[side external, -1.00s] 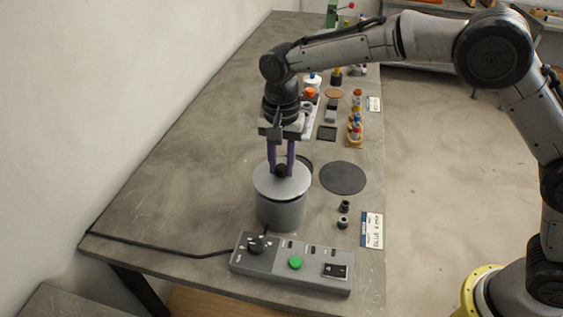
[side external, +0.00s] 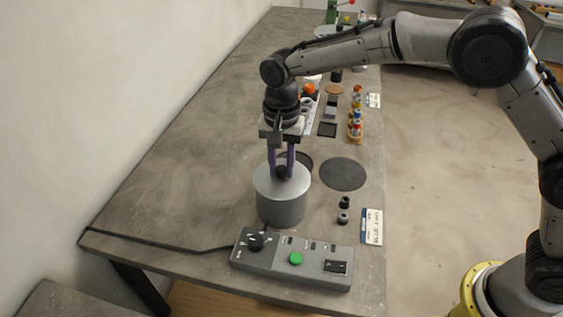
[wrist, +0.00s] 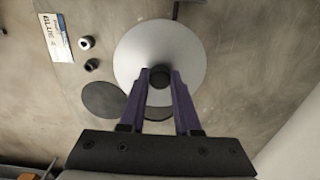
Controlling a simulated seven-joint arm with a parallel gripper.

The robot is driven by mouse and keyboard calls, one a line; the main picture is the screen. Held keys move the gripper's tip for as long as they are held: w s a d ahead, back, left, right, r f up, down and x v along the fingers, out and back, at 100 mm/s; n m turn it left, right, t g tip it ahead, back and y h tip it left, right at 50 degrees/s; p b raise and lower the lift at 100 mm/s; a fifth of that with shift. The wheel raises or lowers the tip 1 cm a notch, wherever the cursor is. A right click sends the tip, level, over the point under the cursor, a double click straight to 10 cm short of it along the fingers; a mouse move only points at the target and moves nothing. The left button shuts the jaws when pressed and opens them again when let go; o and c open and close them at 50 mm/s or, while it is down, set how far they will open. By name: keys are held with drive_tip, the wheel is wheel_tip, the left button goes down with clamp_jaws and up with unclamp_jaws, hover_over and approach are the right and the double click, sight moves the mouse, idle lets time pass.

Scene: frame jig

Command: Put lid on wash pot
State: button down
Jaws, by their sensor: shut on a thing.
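The wash pot (side external: 281,209) is a grey cylinder standing upright on the bench behind the control box. The grey round lid (side external: 264,184) is on top of the pot, level, with no gap that I can see between them. The lid's pale disc (wrist: 135,50) hides the pot in the wrist view. My gripper (side external: 282,170) points straight down over the middle of the lid, its purple fingers shut on the lid's black knob (wrist: 159,77). Whether the lid is fully seated is hard to tell at this size.
A control box (side external: 292,262) with a black dial and green button stands in front of the pot. A dark round mat (side external: 343,174) lies to the right, near two small black fittings (side external: 343,209) and a label card (side external: 371,227). A bottle rack (side external: 355,128) stands farther back.

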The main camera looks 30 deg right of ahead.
drive_tip(key=shift+c, duration=1.9)
unclamp_jaws()
drive_tip(key=shift+r, duration=0.2)
drive_tip(key=shift+r, duration=0.55)
drive_tip(key=shift+r, duration=3.5)
